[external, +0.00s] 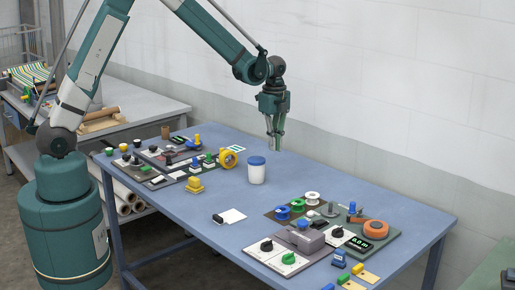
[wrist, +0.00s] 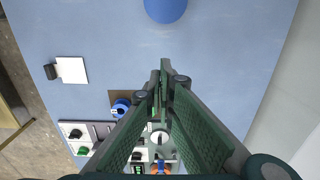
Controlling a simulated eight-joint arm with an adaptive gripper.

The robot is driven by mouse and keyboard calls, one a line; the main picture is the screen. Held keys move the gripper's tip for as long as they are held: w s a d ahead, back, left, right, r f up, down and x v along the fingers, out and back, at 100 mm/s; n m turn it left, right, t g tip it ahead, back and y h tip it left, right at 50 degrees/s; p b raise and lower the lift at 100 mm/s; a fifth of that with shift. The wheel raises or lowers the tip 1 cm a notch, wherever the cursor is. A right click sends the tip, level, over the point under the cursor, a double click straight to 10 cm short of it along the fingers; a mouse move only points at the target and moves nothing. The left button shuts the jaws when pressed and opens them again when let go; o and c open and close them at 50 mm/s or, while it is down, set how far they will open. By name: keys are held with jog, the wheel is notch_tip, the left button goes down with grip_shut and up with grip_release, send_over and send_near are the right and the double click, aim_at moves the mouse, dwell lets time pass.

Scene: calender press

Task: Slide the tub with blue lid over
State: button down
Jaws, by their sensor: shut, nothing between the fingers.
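The tub (external: 257,174) is white with a blue lid (external: 257,160) and stands upright on the blue table (external: 330,180), near its middle. In the wrist view only the blue lid (wrist: 166,8) shows, cut off by the top edge. My gripper (external: 275,148) is shut and empty, above the table behind and slightly right of the tub in the external view. In the wrist view the shut fingertips (wrist: 160,72) point toward the lid, with a gap of bare table between them in the picture. I see no contact with the tub.
A panel with knobs, spools and an orange roll (external: 375,229) lies at the right. A white card with a black clip (external: 232,216) lies in front. The table around the tub is mostly clear.

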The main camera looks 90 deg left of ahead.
aim_at(256, 170)
jog(key=shift+f, duration=0.2)
dwell(0.3)
notch_tip(256, 170, down, 10)
jog(key=s+a+p, duration=0.2)
jog(key=a, duration=0.1)
jog(key=shift+s+r, duration=0.2)
jog(key=shift+s, duration=0.2)
dwell(0.4)
